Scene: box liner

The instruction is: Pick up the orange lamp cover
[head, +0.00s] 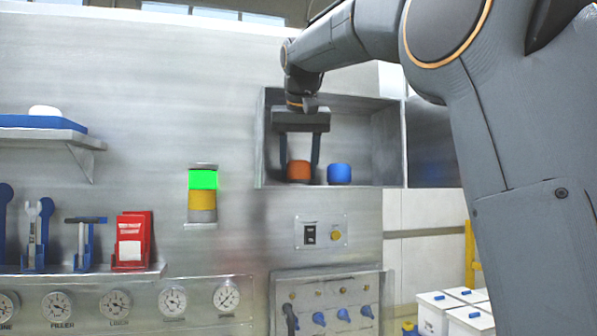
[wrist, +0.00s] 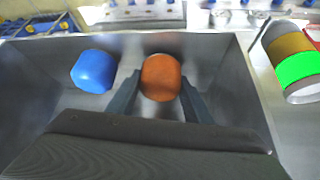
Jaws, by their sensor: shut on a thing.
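The orange lamp cover (head: 298,171) is a short round cap in the open metal cubby on the wall. My gripper (head: 299,164) reaches down into the cubby, with one finger on each side of the cover, shut on it. In the wrist view the orange cover (wrist: 161,78) sits between the two dark fingertips (wrist: 158,98). The cover appears at the cubby floor; I cannot tell whether it is lifted. A blue cover (head: 340,174) stands just right of it in the head view, and on the left in the wrist view (wrist: 94,71).
The cubby's side wall (head: 389,145) rises right of the blue cover. A signal lamp (head: 202,195) with green and yellow sections is mounted left of the cubby. A small switch panel (head: 321,232) is below. A shelf with red holders (head: 132,240) is at the left.

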